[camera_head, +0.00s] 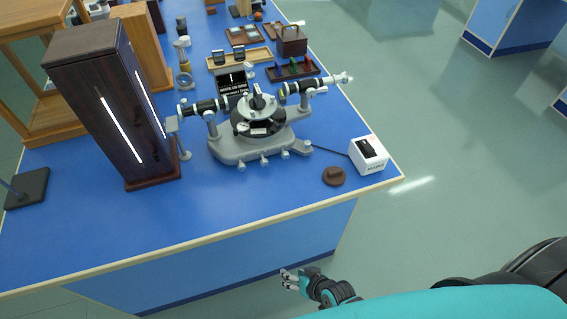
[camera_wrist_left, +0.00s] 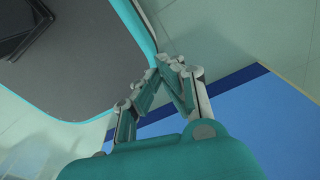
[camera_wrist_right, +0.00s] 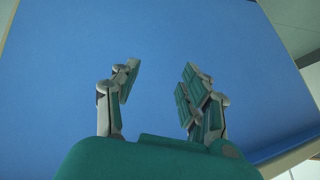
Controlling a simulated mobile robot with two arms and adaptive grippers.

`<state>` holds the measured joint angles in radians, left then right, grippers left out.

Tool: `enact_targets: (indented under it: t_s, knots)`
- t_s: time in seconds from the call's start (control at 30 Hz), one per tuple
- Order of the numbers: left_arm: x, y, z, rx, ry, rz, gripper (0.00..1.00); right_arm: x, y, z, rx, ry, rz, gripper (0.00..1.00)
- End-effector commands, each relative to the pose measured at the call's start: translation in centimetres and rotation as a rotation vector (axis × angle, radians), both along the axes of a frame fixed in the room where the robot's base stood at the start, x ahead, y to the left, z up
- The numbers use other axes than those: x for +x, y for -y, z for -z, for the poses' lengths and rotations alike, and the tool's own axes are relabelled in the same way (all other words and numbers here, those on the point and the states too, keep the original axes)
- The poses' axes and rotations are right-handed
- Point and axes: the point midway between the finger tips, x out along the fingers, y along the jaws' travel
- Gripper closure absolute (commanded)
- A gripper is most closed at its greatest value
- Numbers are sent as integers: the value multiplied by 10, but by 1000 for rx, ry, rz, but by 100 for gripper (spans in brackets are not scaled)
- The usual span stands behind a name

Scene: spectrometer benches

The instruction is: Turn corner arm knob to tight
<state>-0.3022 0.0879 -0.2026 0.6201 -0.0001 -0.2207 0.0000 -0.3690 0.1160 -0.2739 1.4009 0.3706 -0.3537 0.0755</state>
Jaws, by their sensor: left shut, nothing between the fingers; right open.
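A grey spectrometer (camera_head: 255,125) stands on the blue bench, with one telescope tube to the left and one to the upper right. Several small knobs show along the front of its base, one of them a knob (camera_head: 241,166) near the front left. I cannot tell which one is the corner arm knob. My right gripper (camera_head: 289,279) is open and empty, beyond the bench's front edge and well apart from the spectrometer. It also shows in the right wrist view (camera_wrist_right: 160,85), facing a plain blue surface. My left gripper (camera_wrist_left: 170,62) is shut and empty in the left wrist view.
A tall dark lamp housing (camera_head: 105,110) stands left of the spectrometer. A white box (camera_head: 368,155) with a cable and a brown disc (camera_head: 334,176) sit at the right. Wooden trays (camera_head: 238,59) lie behind. The bench front (camera_head: 180,225) is clear.

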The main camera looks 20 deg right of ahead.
Motion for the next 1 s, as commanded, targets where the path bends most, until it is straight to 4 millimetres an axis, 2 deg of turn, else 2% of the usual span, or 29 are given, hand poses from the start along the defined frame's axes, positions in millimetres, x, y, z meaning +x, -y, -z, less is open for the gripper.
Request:
enact_targets:
  t_s: [0.03, 0.1, 0.27, 0.33, 0.47, 0.5, 0.6, 0.67, 0.77, 0.87, 1.0]
  knots:
    - [2, 3, 8, -4, 2, 0, 100, 21, -16, -31, 71, 62, 11, 55]
    - [3, 5, 12, -6, 5, 0, 100, 42, -36, -78, 172, 129, 21, 55]
    - [5, 13, 20, -16, 8, -4, 100, 66, -73, -179, 381, 255, 20, 55]
    - [5, 15, 23, -19, 8, -3, 100, 75, -88, -228, 524, 325, 46, 55]
    - [5, 15, 28, -18, 8, -3, 100, 87, -102, -318, 857, 446, 154, 55]
    - [5, 14, 30, -16, 8, -4, 100, 88, -101, -345, 968, 472, 194, 55]
    - [4, 9, 34, -11, 7, -4, 100, 88, -92, -402, 1244, 505, 311, 55]
    - [4, 6, 34, -8, 6, -4, 100, 92, -80, -416, 1382, 499, 412, 55]
    - [3, 4, 33, -5, 5, -6, 100, 103, -60, -408, 1525, 470, 613, 55]
    - [3, 4, 33, -5, 4, -7, 100, 111, -40, -384, 1628, 429, 844, 55]
    - [3, 4, 33, -4, 3, -7, 100, 112, -16, -335, 1691, 360, 1180, 55]
